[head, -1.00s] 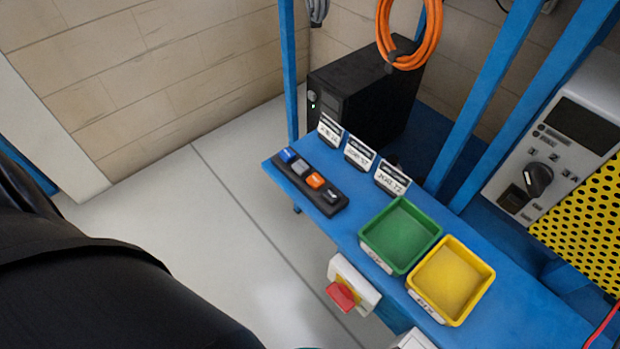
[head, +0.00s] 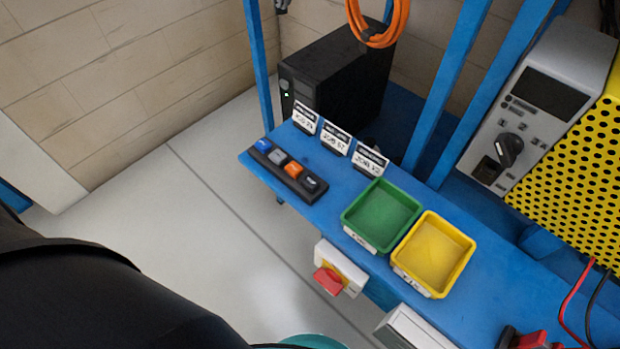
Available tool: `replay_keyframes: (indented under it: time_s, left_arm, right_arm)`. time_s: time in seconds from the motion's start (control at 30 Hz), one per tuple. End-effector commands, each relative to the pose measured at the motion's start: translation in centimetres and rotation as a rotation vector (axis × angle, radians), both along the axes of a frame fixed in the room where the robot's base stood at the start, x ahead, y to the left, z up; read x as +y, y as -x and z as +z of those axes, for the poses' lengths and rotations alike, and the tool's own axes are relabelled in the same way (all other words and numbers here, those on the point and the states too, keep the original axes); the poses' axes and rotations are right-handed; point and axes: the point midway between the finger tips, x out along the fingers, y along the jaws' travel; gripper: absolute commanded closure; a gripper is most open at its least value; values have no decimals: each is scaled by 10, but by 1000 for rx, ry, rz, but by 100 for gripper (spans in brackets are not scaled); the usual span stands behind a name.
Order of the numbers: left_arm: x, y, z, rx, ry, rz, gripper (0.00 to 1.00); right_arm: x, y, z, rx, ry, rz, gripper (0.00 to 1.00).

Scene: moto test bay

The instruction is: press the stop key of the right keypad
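One keypad is in the head view, a black strip (head: 288,182) at the left end of the blue bench. Its keys run in a row: blue (head: 263,145), grey (head: 278,157), orange (head: 293,170) and black (head: 312,183). Any markings on the keys are too small to read, so I cannot tell which one is stop. I cannot tell whether this is the left or right keypad. No second keypad shows. Neither of my grippers is in view, and nothing touches the keys.
Three label cards (head: 338,140) stand behind the keypad. A green tray (head: 383,214) and a yellow tray (head: 434,253) sit to its right. A red switch (head: 328,280) is on the bench's front edge. A grey instrument (head: 541,98) stands at right. Floor left of the bench is clear.

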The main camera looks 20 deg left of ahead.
Motion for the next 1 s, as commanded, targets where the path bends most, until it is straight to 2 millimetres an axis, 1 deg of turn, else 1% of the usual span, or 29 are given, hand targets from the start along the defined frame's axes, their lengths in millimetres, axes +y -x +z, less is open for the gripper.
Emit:
replay_keyframes:
  time_s: [0.03,0.07,0.47,0.5,1.0]
  left_arm:
    - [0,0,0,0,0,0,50]
    - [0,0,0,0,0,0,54]
    - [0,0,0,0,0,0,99]
    - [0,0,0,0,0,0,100]
    - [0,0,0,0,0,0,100]
  right_arm:
    - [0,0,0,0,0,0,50]
    - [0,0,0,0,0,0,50]
    - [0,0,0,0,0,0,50]
    - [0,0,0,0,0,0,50]
    - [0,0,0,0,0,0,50]
